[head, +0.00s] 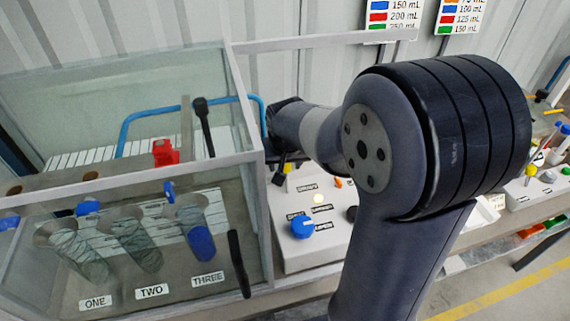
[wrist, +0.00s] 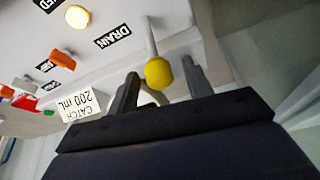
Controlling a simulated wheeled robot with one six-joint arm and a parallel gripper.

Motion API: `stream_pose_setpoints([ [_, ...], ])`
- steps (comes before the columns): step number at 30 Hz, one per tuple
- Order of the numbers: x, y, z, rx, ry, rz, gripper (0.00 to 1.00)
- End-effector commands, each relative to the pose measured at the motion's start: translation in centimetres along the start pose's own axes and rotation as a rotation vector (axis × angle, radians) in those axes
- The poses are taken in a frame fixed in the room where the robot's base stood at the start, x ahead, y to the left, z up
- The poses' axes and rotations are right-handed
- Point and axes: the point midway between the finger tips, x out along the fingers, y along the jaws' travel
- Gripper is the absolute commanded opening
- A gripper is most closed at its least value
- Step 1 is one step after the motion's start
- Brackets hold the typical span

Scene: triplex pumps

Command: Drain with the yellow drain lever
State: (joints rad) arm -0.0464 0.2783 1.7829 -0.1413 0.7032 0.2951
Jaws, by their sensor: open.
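The yellow drain lever has a pale stem and a round yellow knob (wrist: 158,73). In the wrist view it stands out from the white panel beside the DRAIN label (wrist: 112,36). My gripper (wrist: 160,68) is open, with one finger on each side of the knob. Gaps show between the knob and both fingers, so it does not look gripped. In the head view my arm covers much of the area around the lever, and my gripper (head: 281,172) shows only in part beside the tank.
The white control panel (head: 310,245) carries a blue knob (head: 302,227), a lit lamp (head: 319,199) and an orange lever (wrist: 63,60). A glass tank (head: 255,215) with three labelled cylinders stands close on the left. A CATCH 200 mL card (wrist: 80,107) is near my gripper.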

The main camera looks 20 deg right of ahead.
Motion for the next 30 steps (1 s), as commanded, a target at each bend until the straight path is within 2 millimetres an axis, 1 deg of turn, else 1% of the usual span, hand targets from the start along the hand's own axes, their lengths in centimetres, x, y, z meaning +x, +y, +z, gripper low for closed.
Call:
stream_pose_setpoints([
  [1, 0.6, 0.0, 0.0, 0.000, -0.003, 0.001, 0.48],
  [6, 1.6, 0.0, 0.0, 0.000, 0.000, 0.000, 0.48],
  [15, 1.7, 0.0, 0.0, 0.000, 0.001, 0.000, 0.47],
  [30, 1.6, 0.0, 0.0, 0.000, 0.001, 0.000, 0.06],
])
